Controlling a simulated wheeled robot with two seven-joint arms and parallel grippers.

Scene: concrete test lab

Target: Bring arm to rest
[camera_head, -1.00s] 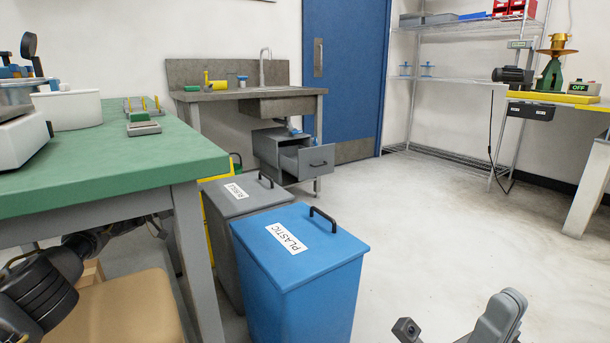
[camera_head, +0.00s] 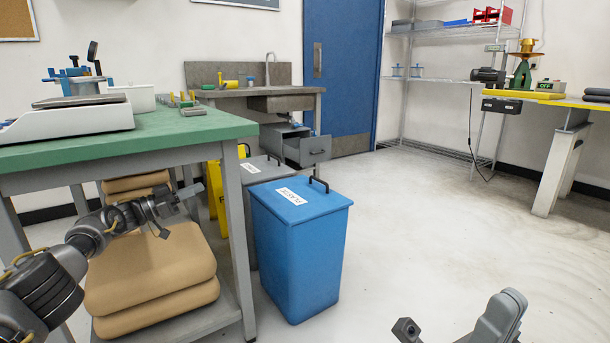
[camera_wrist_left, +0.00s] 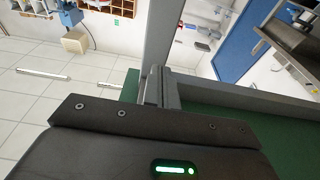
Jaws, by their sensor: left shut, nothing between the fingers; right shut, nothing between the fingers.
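My left arm (camera_head: 85,235) comes in from the left, raised in front of the green-topped table. Its gripper (camera_head: 195,189) is below the tabletop level, in front of the stacked tan sacks and near the table's front leg. The gripper is shut and empty. In the left wrist view its fingers (camera_wrist_left: 158,88) are together with nothing between them, and a grey post stands just beyond them.
The green table (camera_head: 170,135) carries a white scale (camera_head: 75,118). Tan sacks (camera_head: 155,260) lie on its lower shelf. A blue plastic bin (camera_head: 300,245) and a grey bin (camera_head: 262,170) stand right of it. A yellow-edged bench (camera_head: 560,100) is at right. The middle floor is clear.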

